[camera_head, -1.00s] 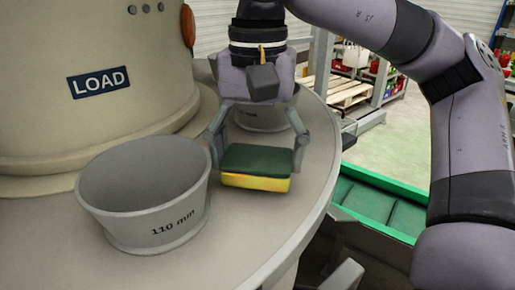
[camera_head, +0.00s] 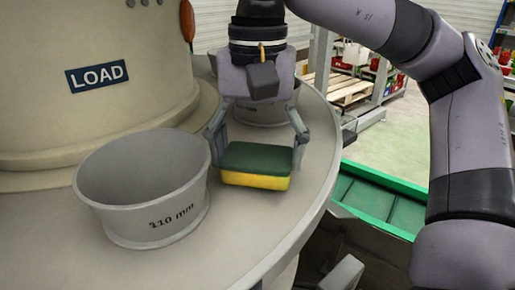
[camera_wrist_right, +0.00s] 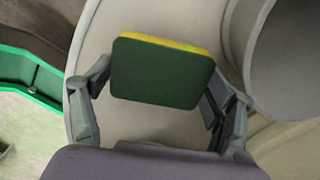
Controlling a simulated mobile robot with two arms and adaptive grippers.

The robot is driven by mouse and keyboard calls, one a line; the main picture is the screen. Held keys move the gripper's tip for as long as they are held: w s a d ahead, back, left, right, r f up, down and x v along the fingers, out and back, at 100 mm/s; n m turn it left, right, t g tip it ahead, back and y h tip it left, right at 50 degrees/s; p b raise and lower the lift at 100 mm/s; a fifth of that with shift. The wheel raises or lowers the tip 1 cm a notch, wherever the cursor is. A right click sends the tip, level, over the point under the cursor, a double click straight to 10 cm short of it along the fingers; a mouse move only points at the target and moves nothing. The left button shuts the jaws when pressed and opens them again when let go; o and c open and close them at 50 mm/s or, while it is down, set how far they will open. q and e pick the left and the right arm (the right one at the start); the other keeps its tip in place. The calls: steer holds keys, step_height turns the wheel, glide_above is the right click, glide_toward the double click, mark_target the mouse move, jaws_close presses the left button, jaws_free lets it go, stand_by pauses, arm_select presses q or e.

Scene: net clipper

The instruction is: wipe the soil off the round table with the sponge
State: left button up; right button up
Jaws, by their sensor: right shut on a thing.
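The sponge (camera_head: 256,166), yellow with a dark green top, is held between the fingers of my right gripper (camera_head: 257,152), at or just above the round table (camera_head: 243,235). It also shows in the right wrist view (camera_wrist_right: 160,72) between the two fingers, its green face toward the camera. My right gripper is shut on it by its two ends. I cannot tell whether the sponge touches the table. No soil is clearly visible on the grey table top. My left gripper is not in view.
A grey cup marked 110 mm (camera_head: 146,190) stands on the table just left of the sponge. Another cup (camera_head: 265,112) stands behind my gripper. A beige column with a LOAD sign (camera_head: 98,77) rises at the left. A green-edged conveyor (camera_head: 380,204) lies beyond the table's right edge.

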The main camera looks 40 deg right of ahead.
mark_target(270, 147)
steer(key=shift+f+b, duration=0.55)
steer(key=shift+f, duration=0.2)
steer(key=shift+w+d+r+p, duration=0.1)
steer(key=shift+w+d+p, duration=0.25)
steer(key=shift+d, duration=0.55)
steer(key=shift+w+d+r+p, duration=0.1)
steer(key=shift+w+d, duration=0.45)
steer(key=shift+d, duration=0.35)
steer(key=shift+f, duration=0.2)
steer(key=shift+s+a+f, duration=0.2)
steer(key=shift+s+a, duration=0.25)
steer(key=shift+a, duration=0.3)
steer(key=shift+c, duration=0.9)
steer(key=shift+s+a, duration=0.25)
steer(key=shift+a, duration=0.25)
steer(key=shift+s+a, duration=0.25)
steer(key=shift+a, duration=0.25)
steer(key=shift+c, duration=0.3)
step_height(270, 147, up, 6)
steer(key=p, duration=0.6)
steer(key=shift+p, duration=0.35)
